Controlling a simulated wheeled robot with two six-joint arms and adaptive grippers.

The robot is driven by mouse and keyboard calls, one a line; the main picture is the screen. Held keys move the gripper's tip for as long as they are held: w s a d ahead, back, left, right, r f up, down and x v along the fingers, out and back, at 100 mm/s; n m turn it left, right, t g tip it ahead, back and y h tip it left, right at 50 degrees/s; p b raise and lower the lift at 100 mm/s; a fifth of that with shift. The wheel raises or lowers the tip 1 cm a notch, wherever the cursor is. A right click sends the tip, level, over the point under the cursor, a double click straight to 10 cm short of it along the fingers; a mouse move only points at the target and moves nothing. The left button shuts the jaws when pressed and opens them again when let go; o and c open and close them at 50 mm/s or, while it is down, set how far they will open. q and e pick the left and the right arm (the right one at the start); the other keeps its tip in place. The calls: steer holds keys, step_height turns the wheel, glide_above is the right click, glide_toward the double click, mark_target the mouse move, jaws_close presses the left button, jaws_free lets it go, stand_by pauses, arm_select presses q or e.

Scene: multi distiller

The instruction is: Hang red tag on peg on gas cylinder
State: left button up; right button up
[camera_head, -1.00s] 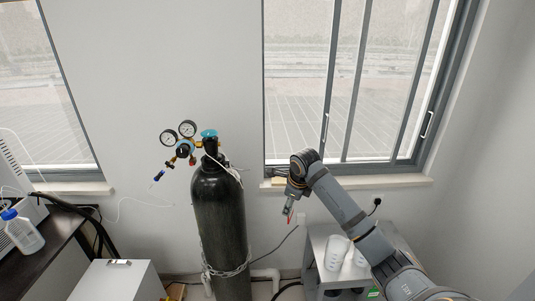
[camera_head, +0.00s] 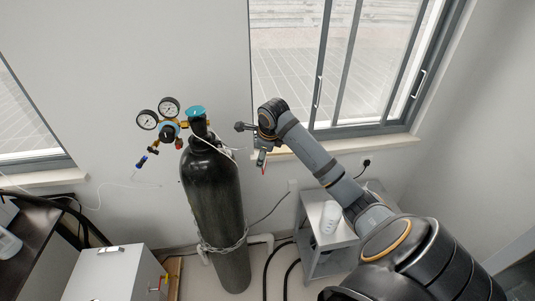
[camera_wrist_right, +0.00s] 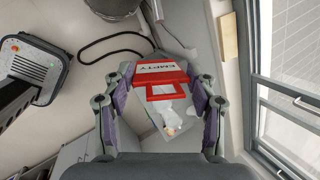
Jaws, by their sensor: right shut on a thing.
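The black gas cylinder (camera_head: 213,200) stands upright at the centre of the head view, with a teal valve knob (camera_head: 196,112) and a two-gauge regulator (camera_head: 165,125) on top. A thin pale cord loops round its neck; I cannot make out the peg. My right gripper (camera_head: 262,157) is to the right of the cylinder's upper part, apart from it. It is shut on the red tag (camera_wrist_right: 162,75), which is marked EMPTY and has a rectangular opening. In the head view only a small red bit of the tag (camera_head: 264,170) shows below the fingers. My left gripper is not in view.
A grey side table (camera_head: 325,240) with white containers stands right of the cylinder. A white box (camera_head: 115,275) is at lower left. The window sill (camera_head: 375,142) runs behind my right arm. Dark hoses lie on the floor by the cylinder.

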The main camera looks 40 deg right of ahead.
steer(key=shift+w+a, duration=1.15)
steer(key=shift+w, duration=0.1)
steer(key=shift+w+a+f, duration=0.15)
steer(key=shift+w+a, duration=0.1)
steer(key=shift+w, duration=0.25)
steer(key=shift+w+a+f, duration=0.1)
steer(key=shift+w+a, duration=0.15)
steer(key=shift+w, duration=0.25)
steer(key=shift+c, duration=0.4)
steer(key=shift+w+a, duration=0.5)
steer(key=shift+a, duration=0.05)
steer(key=shift+w+a+f, duration=0.4)
steer(key=shift+w+f, duration=0.05)
steer(key=shift+w, duration=0.15)
